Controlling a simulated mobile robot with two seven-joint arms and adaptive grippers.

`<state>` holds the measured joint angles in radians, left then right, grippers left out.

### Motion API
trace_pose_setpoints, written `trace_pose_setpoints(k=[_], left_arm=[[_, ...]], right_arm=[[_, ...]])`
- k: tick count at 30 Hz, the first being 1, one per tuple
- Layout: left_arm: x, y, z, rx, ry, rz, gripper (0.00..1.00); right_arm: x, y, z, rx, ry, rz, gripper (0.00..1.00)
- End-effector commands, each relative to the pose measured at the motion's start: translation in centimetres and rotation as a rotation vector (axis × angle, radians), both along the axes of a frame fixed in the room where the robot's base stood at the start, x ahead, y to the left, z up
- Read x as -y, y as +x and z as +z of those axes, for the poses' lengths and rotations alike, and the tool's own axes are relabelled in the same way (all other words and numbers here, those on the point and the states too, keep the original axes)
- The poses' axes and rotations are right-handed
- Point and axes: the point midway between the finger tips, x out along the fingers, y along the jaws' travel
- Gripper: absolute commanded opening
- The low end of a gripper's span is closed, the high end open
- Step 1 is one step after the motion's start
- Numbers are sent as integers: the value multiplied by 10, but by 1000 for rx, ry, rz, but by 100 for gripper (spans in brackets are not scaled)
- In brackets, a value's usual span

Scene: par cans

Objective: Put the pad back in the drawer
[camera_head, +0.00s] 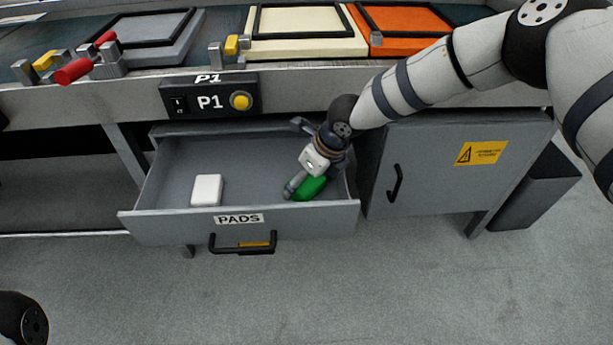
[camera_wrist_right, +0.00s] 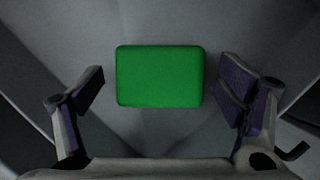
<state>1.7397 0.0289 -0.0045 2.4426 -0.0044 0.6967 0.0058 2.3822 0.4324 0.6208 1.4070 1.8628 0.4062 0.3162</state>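The drawer (camera_head: 160,229) labelled PADS is pulled open under the bench. A green pad (camera_head: 311,188) lies in its right part, partly covered by my right gripper in the head view. In the right wrist view the green pad (camera_wrist_right: 160,76) sits between the two fingers, with a gap on each side. My right gripper (camera_wrist_right: 160,90) is open and points down into the drawer. A white pad (camera_head: 207,191) lies in the drawer's left part. My left gripper is not in view; only a dark part of my left arm shows at the lower left.
A grey cabinet (camera_head: 440,165) with a black handle and a yellow warning label stands right of the drawer. The bench edge with the P1 switch box (camera_head: 210,97) runs above the drawer. The drawer floor between the pads is clear.

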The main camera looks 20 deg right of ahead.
Motion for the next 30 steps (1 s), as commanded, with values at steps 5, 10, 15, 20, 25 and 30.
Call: trace_pose_setpoints(k=[5,10,15,20,25,30], left_arm=[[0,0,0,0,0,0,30],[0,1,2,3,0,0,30],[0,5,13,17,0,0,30],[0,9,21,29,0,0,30],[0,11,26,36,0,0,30],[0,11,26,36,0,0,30]], right_arm=[[0,0,0,0,0,0,90],[1,0,7,2,0,0,90],[9,-13,48,7,0,0,90],[17,-28,86,6,1,0,90],[22,-39,109,2,0,0,90],[23,-42,113,0,0,0,90]])
